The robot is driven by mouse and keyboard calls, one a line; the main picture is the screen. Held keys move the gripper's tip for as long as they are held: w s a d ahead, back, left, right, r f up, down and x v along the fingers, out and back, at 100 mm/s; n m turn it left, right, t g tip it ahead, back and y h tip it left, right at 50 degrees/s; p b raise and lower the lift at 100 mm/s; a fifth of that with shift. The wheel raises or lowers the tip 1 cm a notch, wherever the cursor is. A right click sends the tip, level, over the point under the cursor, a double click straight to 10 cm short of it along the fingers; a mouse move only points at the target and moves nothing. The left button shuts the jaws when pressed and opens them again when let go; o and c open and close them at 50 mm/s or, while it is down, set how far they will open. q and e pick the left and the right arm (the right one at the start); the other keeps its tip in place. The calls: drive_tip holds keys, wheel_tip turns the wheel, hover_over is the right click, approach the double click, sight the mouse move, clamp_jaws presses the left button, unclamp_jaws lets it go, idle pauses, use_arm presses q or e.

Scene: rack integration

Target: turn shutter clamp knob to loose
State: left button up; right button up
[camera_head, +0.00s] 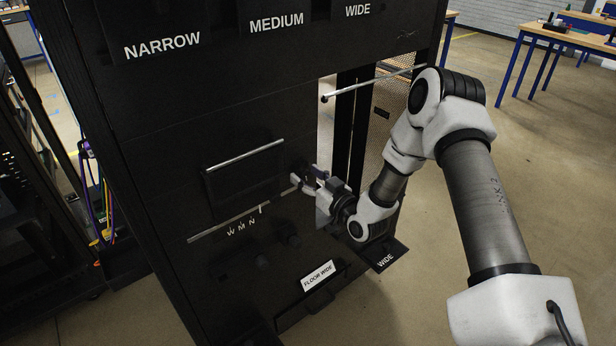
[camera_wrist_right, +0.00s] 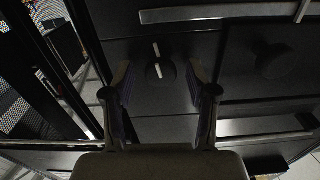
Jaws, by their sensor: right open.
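A round black knob (camera_wrist_right: 153,70) with a pale pointer line sits on the black panel in the right wrist view. The line runs nearly upright there. My right gripper (camera_wrist_right: 160,82) is open, with one finger on each side of this knob; whether either finger touches it I cannot tell. In the head view my right gripper (camera_head: 304,180) is close to the rack front, right of a dark rectangular panel with a silver rail (camera_head: 245,155); the knob is hard to make out there. My left gripper is out of view.
A second dark knob (camera_wrist_right: 272,60) is to the right in the wrist view. A lower silver rail (camera_head: 215,228) is above W M N marks (camera_head: 241,228). A FLOOR WIDE label (camera_head: 318,276) is lower down. Open floor lies right of the rack.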

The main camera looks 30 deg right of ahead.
clamp_jaws()
